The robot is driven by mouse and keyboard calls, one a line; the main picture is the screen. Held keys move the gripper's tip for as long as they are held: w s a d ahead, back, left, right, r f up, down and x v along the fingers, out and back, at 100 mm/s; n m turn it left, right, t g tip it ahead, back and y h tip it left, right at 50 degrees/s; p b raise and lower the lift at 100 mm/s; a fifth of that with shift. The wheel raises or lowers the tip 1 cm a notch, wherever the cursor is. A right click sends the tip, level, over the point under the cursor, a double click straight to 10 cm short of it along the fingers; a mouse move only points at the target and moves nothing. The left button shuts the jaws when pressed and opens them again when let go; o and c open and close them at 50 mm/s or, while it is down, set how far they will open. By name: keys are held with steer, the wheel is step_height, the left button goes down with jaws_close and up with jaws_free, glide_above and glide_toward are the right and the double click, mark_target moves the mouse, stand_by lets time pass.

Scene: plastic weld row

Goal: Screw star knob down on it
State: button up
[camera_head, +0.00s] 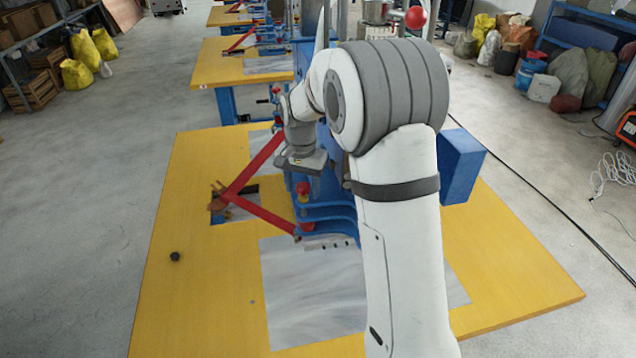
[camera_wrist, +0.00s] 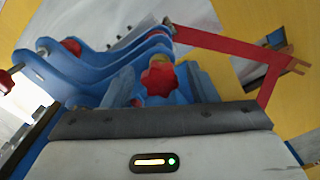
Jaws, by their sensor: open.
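A red star-shaped knob (camera_wrist: 160,77) shows in the middle of the wrist view, with a bit of yellow behind it. In the head view a red knob (camera_head: 303,188) stands on the blue machine (camera_head: 335,210), just below my gripper (camera_head: 304,170), and looks like the same one. My gripper (camera_wrist: 160,85) points down with its fingers apart, one on each side of the star knob in the wrist view. I cannot tell whether a finger touches it. The knob's underside and stud are hidden.
A red bar linkage (camera_head: 257,210) juts from the machine over the yellow table (camera_head: 200,300). A small black knob (camera_head: 175,256) lies on the table's left. A grey plate (camera_head: 310,290) covers the middle front.

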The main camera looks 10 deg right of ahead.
steer(key=n, duration=0.8)
steer(key=shift+d, duration=0.1)
steer(key=n, duration=0.7)
steer(key=shift+d+n, duration=0.15)
steer(key=shift+n, duration=0.25)
steer(key=shift+c, duration=0.5)
